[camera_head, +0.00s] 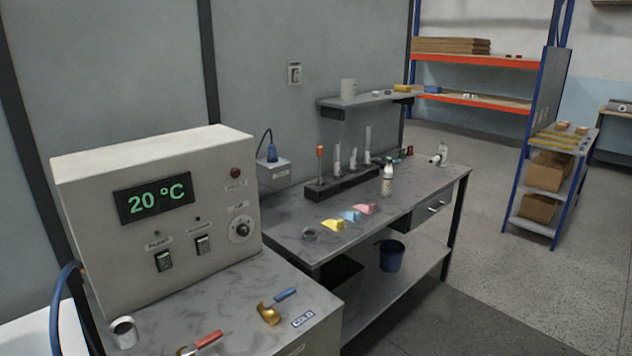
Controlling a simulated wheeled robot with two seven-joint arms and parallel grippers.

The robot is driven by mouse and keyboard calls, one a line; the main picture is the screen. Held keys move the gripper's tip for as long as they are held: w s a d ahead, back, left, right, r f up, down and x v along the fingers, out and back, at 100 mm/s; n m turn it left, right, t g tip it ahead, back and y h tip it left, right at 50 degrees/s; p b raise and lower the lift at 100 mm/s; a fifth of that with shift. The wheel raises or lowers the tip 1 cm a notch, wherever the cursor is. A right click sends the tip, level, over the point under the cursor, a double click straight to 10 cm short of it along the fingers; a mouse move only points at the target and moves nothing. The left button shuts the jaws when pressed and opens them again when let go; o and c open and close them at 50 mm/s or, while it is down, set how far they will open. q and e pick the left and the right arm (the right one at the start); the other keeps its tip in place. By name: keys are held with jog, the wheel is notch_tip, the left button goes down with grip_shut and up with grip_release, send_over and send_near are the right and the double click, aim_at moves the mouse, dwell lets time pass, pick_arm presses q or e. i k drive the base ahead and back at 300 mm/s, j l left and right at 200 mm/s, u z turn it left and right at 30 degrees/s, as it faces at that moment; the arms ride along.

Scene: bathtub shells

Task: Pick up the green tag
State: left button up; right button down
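I cannot make out a green tag in the head view. Three small wedge-like pieces lie in a row on the workbench: a yellow one (332,225), a light blue one (351,216) and a pink one (367,208). A small dark green and red item (407,151) shows at the back of the workbench, too small to identify. Neither of my grippers is in view.
The workbench (300,212) holds a rack (341,184) and white bottle (387,180). A blue bucket (391,255) stands below.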

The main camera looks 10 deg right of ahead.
aim_at(402, 152)
jog(key=i+l+z, duration=0.25)
jog(key=l+z, duration=0.25)
jog(key=i+l+z, duration=0.2)
jog(key=z, duration=0.25)
jog(key=i+l+z, duration=0.15)
jog(key=i+z, duration=0.35)
jog(key=i+l+z, duration=0.1)
jog(key=i, duration=0.35)
jog(key=i+l+z, duration=0.1)
jog(key=i, duration=0.35)
jog(key=i+l+u, duration=0.15)
jog(key=i+u, duration=0.3)
jog(key=i+l+u, duration=1.35)
jog(key=k+l, duration=0.1)
